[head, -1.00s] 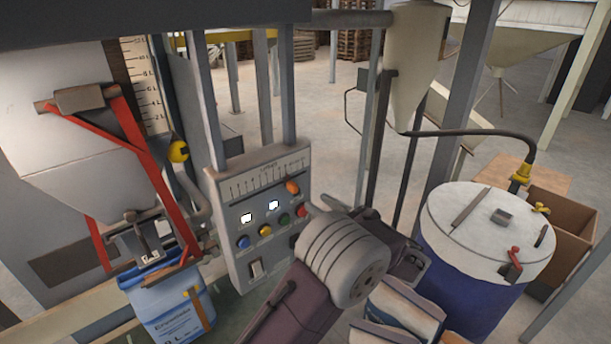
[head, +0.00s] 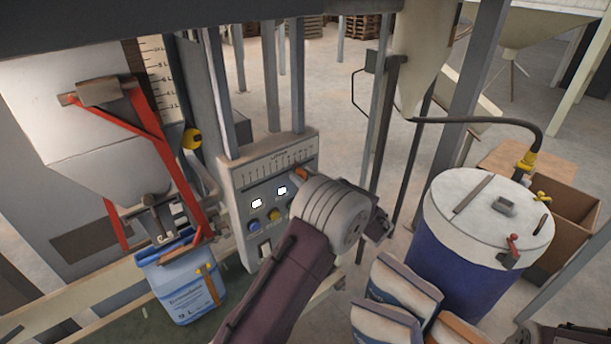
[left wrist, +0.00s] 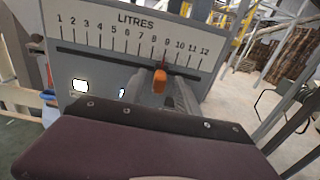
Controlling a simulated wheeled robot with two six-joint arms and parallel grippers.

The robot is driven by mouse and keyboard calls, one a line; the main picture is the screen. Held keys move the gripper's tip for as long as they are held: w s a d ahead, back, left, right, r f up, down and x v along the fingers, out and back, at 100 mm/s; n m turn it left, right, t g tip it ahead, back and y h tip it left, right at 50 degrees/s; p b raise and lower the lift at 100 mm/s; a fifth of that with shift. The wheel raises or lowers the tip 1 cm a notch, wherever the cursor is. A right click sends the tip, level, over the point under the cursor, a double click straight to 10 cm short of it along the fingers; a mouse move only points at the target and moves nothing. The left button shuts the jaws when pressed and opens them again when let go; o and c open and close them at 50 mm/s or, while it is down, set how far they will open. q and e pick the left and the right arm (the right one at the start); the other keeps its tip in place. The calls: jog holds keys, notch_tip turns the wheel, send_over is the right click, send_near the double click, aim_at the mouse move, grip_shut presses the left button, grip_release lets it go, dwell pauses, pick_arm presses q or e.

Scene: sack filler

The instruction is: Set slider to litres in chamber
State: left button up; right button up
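The orange slider knob (left wrist: 159,81) sits on a slot under the LITRES scale (left wrist: 135,40), numbered 1 to 12, near the 8 and 9 marks. It also shows in the head view (head: 301,173) on the grey panel (head: 245,205). My left gripper (left wrist: 160,90) has one grey finger on each side of the knob; whether they press on it I cannot tell. The chamber (head: 80,130) stands at the left with a litre strip (head: 160,78) beside it; its fill level is unclear. A blue sack (head: 185,285) marked 9 L hangs below.
The panel has two lit displays and coloured buttons, partly hidden by my left arm. A blue drum (head: 455,255) with a pale lid stands at the right, with filled bags (head: 410,285) in front. Grey posts rise behind the panel. Open floor lies beyond.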

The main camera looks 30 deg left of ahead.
pick_arm(q)
jog(key=shift+w, duration=0.1)
grip_shut()
jog(key=shift+r, duration=0.15)
dwell(1.0)
